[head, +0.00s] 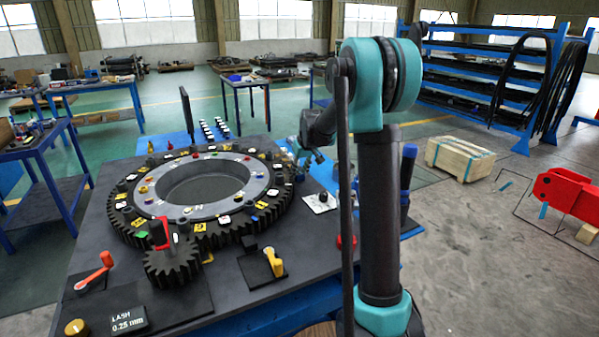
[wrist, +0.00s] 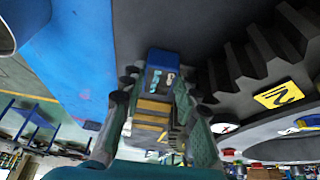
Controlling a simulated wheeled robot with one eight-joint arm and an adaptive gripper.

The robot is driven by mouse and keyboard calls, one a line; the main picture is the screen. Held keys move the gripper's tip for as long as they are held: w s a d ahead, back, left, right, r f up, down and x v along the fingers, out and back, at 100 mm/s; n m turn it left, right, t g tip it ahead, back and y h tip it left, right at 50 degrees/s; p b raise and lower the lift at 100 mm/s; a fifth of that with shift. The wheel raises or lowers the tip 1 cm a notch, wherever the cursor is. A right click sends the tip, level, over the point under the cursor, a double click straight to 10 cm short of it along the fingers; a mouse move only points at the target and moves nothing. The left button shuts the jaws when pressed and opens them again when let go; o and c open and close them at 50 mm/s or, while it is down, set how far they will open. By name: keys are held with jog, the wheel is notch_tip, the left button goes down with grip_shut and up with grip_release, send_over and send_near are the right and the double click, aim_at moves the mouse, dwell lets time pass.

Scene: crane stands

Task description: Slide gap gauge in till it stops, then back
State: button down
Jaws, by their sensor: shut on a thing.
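In the wrist view my gripper (wrist: 159,92) is shut on a small blue-and-yellow piece (wrist: 160,78) with pale marks on its blue end. It may be the gap gauge; I cannot be sure. In the head view my gripper (head: 308,153) is past the right side of the large toothed ring (head: 128,233), partly hidden by my arm, and the held piece cannot be made out. A small dark pinion (head: 172,268) with a red handle meets the ring at the front. A plate reading "LASH 0.25 mm" (head: 128,322) lies at the front left.
An orange-red crank (head: 96,272) and a brass knob (head: 76,327) are at the table's front left. A yellow lever (head: 274,262) stands right of the pinion. Coloured tags cover the ring. A blue mat (head: 180,140) lies behind it. A wooden crate (head: 460,158) is on the floor at right.

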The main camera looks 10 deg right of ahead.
jog(key=d, duration=0.2)
jog(key=w+d, duration=0.1)
jog(key=shift+w+d, duration=0.15)
jog(key=shift+d, duration=0.25)
jog(key=c, duration=1.4)
grip_release()
jog(key=v, duration=1.2)
